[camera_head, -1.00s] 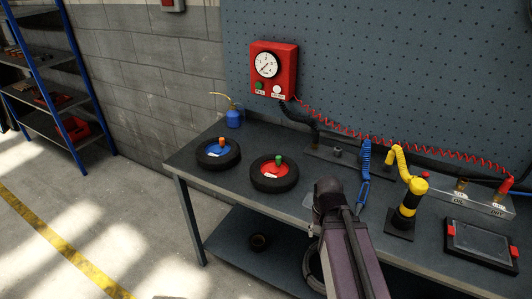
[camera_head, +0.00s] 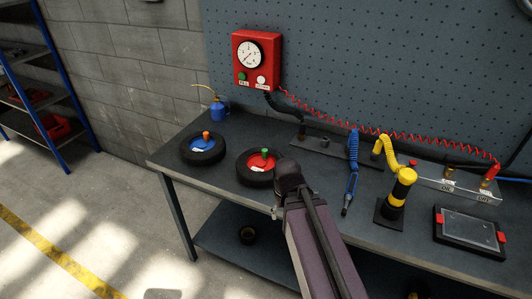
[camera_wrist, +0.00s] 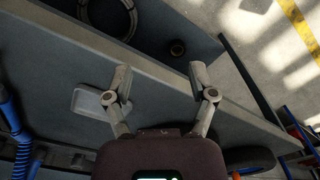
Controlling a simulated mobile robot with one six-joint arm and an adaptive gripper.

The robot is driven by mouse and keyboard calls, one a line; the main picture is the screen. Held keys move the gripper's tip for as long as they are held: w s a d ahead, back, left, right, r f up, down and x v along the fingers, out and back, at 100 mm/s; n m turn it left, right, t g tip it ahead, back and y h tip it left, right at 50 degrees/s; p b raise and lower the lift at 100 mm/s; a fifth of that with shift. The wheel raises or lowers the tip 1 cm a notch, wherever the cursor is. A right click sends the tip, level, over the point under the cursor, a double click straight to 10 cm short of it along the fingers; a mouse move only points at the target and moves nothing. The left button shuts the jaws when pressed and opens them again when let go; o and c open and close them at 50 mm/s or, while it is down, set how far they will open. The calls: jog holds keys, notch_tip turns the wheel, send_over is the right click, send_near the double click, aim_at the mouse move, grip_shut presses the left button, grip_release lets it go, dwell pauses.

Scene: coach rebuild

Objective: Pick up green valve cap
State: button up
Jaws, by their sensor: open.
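The green valve cap (camera_head: 265,151) stands on the red-hubbed wheel (camera_head: 250,177) on the workbench, in the head view. My arm's end is just right of and in front of that wheel, partly covering its right side. My gripper (camera_wrist: 160,73) is open and empty in the wrist view, its two fingers spread over the bench's front edge. A dark tyre (camera_wrist: 250,158) shows at the lower right of the wrist view. I cannot make out the green cap there.
A blue-hubbed wheel (camera_head: 203,158) with an orange cap (camera_head: 206,135) lies to the left. A blue oil can (camera_head: 219,109) stands behind. A shallow pale tray (camera_wrist: 86,104) lies near the left finger. A yellow-black stand (camera_head: 396,203) and blue coiled hose (camera_head: 352,157) are to the right.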

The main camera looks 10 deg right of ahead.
notch_tip(320, 180, up, 17)
jog(key=n+p, duration=0.2)
jog(key=p, duration=1.5)
send_over(265, 150)
jog(key=shift+f, duration=0.15)
notch_tip(265, 150, down, 8)
jog(key=b, duration=0.9)
jog(key=shift+f, duration=0.2)
jog(key=shift+f, duration=0.15)
notch_tip(265, 150, down, 5)
jog(key=b, duration=0.5)
jog(key=shift+w, duration=0.1)
jog(key=c, duration=0.9)
